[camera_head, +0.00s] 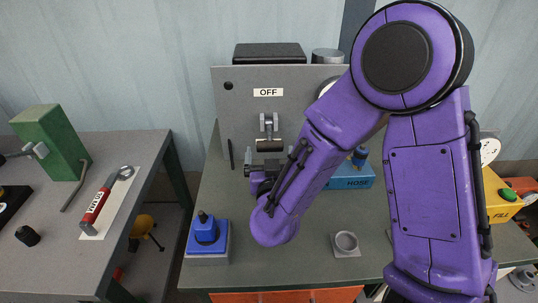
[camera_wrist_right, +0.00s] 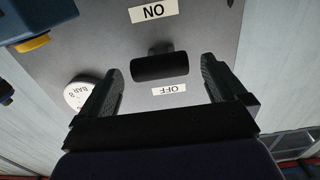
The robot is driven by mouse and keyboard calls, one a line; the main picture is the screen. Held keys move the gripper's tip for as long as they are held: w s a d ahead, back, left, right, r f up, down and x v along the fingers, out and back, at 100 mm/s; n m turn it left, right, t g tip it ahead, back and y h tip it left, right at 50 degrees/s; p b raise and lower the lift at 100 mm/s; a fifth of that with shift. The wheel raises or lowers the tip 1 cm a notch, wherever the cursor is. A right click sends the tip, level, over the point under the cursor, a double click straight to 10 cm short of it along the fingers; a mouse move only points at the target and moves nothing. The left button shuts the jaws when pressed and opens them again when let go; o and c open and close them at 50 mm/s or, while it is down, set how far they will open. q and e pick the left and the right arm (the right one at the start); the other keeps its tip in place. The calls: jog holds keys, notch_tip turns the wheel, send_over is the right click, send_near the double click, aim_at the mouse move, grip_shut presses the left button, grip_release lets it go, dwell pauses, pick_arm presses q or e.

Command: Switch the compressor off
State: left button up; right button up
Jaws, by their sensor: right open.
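The compressor's grey panel (camera_head: 240,105) stands upright at the back of the middle bench, with an OFF label (camera_head: 268,92) near its top. Below the label is a switch lever on a metal bracket (camera_head: 268,124), with a dark crossbar handle (camera_head: 270,147). My right gripper (camera_head: 268,164) is open just below and in front of the handle. In the right wrist view, the black handle (camera_wrist_right: 160,67) lies between the spread fingertips, with a gap on each side. That view is inverted: the ON label (camera_wrist_right: 153,11) is above the handle and OFF (camera_wrist_right: 169,88) below. My left gripper is not in view.
My right arm hides the panel's right part. A gauge (camera_wrist_right: 78,95) sits beside the fingers in the wrist view. A blue HOSE block (camera_head: 350,179), blue-topped block (camera_head: 206,232) and grey socket (camera_head: 346,243) stand on the bench. The left table holds a red-handled tool (camera_head: 97,206).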

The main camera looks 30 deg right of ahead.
aim_at(269, 143)
jog(key=p+x, duration=0.2)
jog(key=x, duration=0.3)
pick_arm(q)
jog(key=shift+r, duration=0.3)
pick_arm(e)
jog(key=shift+w+d, duration=0.15)
